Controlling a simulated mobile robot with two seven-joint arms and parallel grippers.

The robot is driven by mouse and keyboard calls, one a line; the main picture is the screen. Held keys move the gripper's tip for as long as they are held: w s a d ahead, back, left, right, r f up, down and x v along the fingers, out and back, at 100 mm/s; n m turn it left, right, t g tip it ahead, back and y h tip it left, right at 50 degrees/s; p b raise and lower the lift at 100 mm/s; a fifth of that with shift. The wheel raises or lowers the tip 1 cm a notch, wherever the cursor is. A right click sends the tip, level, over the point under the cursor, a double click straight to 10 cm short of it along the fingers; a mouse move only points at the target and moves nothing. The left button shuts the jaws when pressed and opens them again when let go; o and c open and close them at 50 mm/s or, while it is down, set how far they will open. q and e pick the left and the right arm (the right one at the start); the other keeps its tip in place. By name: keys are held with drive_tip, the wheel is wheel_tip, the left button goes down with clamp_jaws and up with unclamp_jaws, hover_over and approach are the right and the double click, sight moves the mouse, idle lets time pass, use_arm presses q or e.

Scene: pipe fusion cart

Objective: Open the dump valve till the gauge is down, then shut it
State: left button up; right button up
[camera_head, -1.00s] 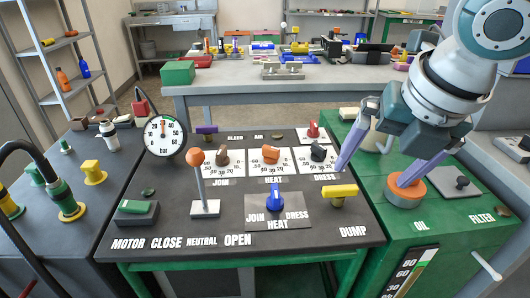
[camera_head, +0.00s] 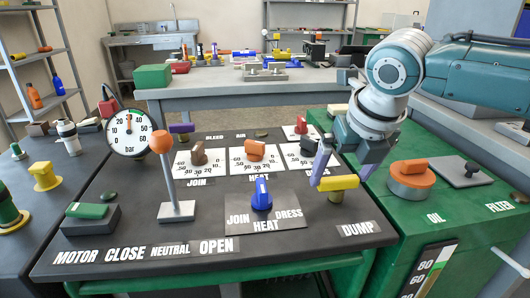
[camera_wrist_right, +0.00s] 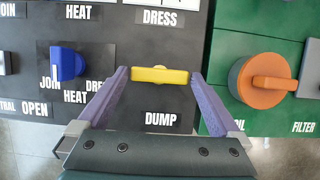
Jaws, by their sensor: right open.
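The dump valve has a yellow bar handle (camera_head: 338,183) on a short stem, above the DUMP label (camera_head: 358,229). In the right wrist view the yellow handle (camera_wrist_right: 160,75) lies crosswise between my fingertips. My right gripper (camera_head: 343,168) is open, its purple fingers one on each side of the handle; I cannot tell whether they touch it. The round white gauge (camera_head: 130,133) stands at the panel's back left, its needle pointing about straight up. My left gripper is not in view.
A lever with an orange ball (camera_head: 161,142) stands upright left of a blue selector knob (camera_head: 262,195). An orange oil cap (camera_head: 411,177) sits on the green tank to the right. A grey workbench (camera_head: 200,92) stands behind.

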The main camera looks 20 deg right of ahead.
drive_tip(key=shift+w+f, duration=0.15)
drive_tip(key=shift+f, duration=0.15)
drive_tip(key=c, duration=1)
drive_tip(key=shift+r, duration=0.1)
